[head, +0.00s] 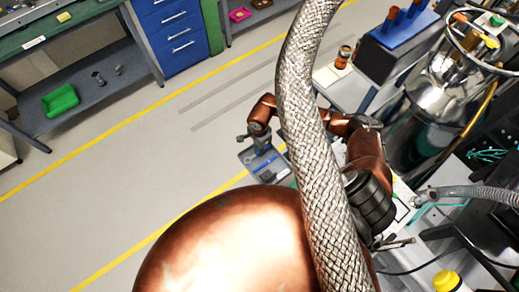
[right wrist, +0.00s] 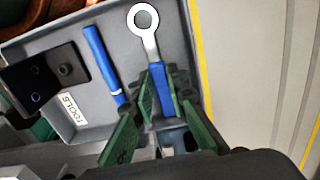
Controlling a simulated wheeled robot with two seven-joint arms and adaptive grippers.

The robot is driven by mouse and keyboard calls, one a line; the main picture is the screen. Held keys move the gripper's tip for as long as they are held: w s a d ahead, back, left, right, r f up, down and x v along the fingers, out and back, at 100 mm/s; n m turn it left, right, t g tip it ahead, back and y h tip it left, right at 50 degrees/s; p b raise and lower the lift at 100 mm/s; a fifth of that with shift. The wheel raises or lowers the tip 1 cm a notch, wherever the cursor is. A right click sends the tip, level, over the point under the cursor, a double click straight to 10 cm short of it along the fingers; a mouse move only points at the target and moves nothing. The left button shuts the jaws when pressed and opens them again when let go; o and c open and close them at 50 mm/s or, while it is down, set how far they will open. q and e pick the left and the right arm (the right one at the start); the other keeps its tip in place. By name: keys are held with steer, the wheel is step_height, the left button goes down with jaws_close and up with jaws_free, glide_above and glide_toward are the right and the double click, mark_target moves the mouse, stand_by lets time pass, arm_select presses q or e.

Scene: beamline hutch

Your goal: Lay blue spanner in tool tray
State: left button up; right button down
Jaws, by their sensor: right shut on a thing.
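The blue spanner (right wrist: 161,92) has a bare metal ring end and a blue handle. My right gripper (right wrist: 165,105) is shut on its handle with green fingers. The grey tool tray (right wrist: 178,32), with a "TOOLS" label, lies beneath the spanner in the right wrist view. The ring points toward the tray's far rim. I cannot tell whether the spanner touches the tray floor. In the head view my right gripper (head: 258,143) is small, over the tray (head: 246,156); the spanner is hard to make out there. My left gripper is not in view.
A blue rod-like tool (right wrist: 101,60) lies in the tray left of the spanner, near a black block (right wrist: 62,72). Floor lies beyond the tray's right rim. In the head view a braided hose (head: 312,130) crosses the middle, and a steel vessel (head: 440,90) stands right.

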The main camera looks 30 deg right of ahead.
steer(key=c, duration=1.9)
jaws_free()
steer(key=shift+f, duration=0.1)
step_height(320, 180, up, 12)
